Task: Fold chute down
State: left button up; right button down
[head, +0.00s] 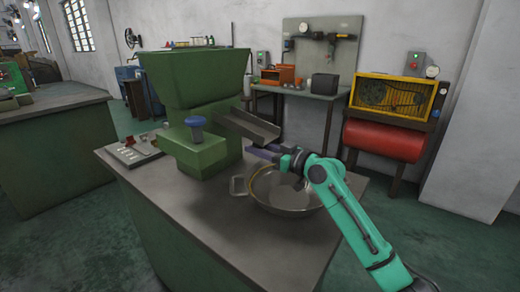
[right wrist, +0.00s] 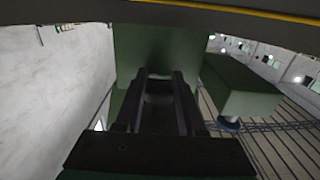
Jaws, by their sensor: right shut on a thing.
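The chute (head: 248,126) is a grey metal trough on the right side of the green machine (head: 193,75). It slopes down to the right, its outer end above a metal pan (head: 290,187). My right gripper (head: 260,152) is at the chute's lower outer end and is shut on it. The gripper's fingers partly hide the contact. In the right wrist view the dark fingers (right wrist: 160,78) point at the machine's green body (right wrist: 155,50), and the part between them is too dark to make out. My left gripper is not in view.
The pan stands on the grey worktop (head: 225,225) below my right gripper. A blue knob (head: 195,127) tops the machine's front block. A control panel (head: 133,150) lies at the left. Against the wall are a bench (head: 300,90) and a red and yellow machine (head: 385,138).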

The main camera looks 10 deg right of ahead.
jog(key=c, duration=0.9)
grip_release()
jog(key=o, duration=0.4)
jog(key=shift+w+a, duration=0.15)
jog(key=shift+o, duration=0.2)
jog(key=shift+w+a+f, duration=0.1)
jog(key=shift+w+a, duration=0.05)
jog(key=b+v, duration=0.1)
jog(key=v, duration=0.6)
jog(key=shift+s+b, duration=0.25)
jog(key=shift+b, duration=0.1)
jog(key=shift+d, duration=0.25)
